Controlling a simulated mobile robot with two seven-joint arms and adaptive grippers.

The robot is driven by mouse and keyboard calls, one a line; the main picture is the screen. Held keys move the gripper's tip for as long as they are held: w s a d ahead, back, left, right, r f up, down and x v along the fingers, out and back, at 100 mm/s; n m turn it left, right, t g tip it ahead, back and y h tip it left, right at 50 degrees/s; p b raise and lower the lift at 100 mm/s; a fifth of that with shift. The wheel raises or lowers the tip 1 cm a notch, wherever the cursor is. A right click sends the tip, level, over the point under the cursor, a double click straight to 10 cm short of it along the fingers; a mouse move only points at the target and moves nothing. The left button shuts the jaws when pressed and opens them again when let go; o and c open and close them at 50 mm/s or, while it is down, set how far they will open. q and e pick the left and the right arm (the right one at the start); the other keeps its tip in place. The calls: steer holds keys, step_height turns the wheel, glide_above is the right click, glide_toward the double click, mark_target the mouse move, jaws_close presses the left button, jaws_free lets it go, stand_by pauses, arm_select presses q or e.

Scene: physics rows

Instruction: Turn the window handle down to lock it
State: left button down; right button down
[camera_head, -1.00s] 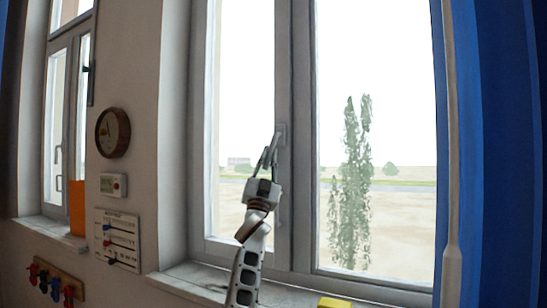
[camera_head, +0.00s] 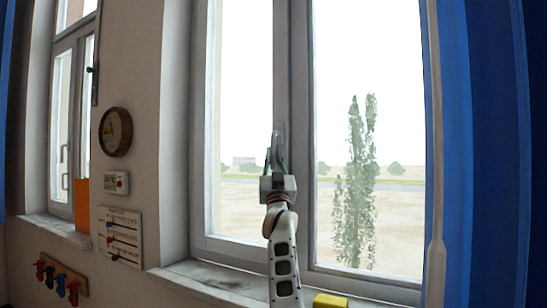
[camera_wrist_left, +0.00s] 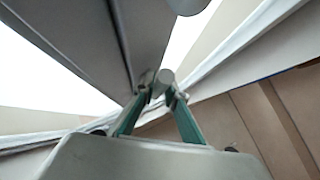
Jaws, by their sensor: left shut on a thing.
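The window handle (camera_head: 281,130) is grey and sits on the grey middle upright of the window frame. Its upper part shows just above my left gripper, and the rest is hidden behind the gripper and arm. My left gripper (camera_head: 275,146) reaches up to it from below and is shut on the handle. In the left wrist view, the green-sided fingers (camera_wrist_left: 160,92) meet at a round grey bar end (camera_wrist_left: 165,77), which is part of the handle. How far the handle is turned cannot be told. My right gripper is not in view.
A yellow block (camera_head: 330,301) lies on the sill (camera_head: 215,279) right of my arm. A clock (camera_head: 115,132), a thermostat (camera_head: 116,183) and a slider board (camera_head: 119,237) hang on the left wall. A blue curtain (camera_head: 480,150) hangs at the right.

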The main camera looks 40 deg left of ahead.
arm_select(q)
steer(key=c, duration=2)
jaws_free()
steer(key=shift+m+t, duration=0.3)
steer(key=shift+m, duration=0.1)
